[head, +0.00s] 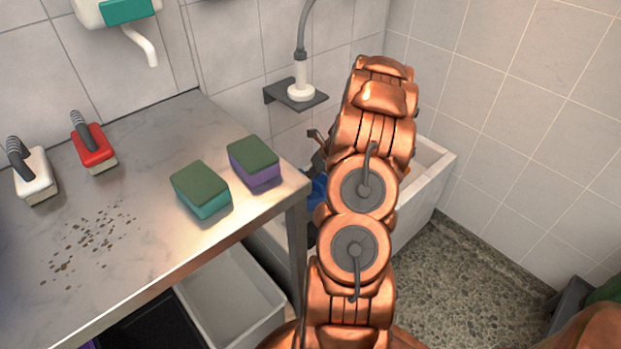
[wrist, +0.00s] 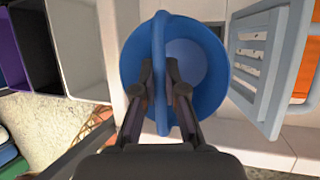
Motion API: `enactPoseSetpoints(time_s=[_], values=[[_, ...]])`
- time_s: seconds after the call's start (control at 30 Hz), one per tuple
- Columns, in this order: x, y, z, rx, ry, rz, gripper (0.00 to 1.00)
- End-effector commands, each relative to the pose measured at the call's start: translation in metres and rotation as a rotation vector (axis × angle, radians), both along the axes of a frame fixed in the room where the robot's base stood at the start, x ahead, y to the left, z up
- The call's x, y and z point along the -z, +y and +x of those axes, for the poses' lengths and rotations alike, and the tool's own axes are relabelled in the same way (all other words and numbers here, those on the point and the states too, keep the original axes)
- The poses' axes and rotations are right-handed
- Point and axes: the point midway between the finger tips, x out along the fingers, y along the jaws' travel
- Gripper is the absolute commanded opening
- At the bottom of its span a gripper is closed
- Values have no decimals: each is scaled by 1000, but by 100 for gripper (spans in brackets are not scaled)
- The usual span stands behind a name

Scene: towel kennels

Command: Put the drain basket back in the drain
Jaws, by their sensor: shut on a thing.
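A round blue bucket-like vessel (wrist: 205,85) with a bar handle (wrist: 160,35) fills the middle of the wrist view. It is the only thing here that may be the drain basket; I cannot tell for sure. My gripper (wrist: 160,76) is shut on its handle, one finger on each side. In the head view a sliver of blue (head: 317,190) shows left of my arm, over or in the white trough (head: 425,185); the arm hides the rest and the gripper. No drain opening can be made out.
A grey slatted panel (wrist: 262,62) stands close right of the vessel in the wrist view. The steel table (head: 150,225) bears two sponges (head: 200,190) (head: 254,163) and two brushes (head: 92,146) (head: 35,175). A grey bin (head: 228,300) stands below. Speckled floor (head: 440,280) is free at right.

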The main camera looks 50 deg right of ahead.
Motion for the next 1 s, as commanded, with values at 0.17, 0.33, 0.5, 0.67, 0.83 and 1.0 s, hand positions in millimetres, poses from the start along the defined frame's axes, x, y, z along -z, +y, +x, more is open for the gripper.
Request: enactPoseSetpoints(time_s=[0.17,0.33,0.5,0.67,0.83,1.0], values=[[18,0,0,0,0,0,0],[31,0,0,0,0,0,0],[43,0,0,0,0,0,0],[55,0,0,0,0,-1,0],[67,0,0,0,0,-1,0],[80,0,0,-1,0,-1,0]])
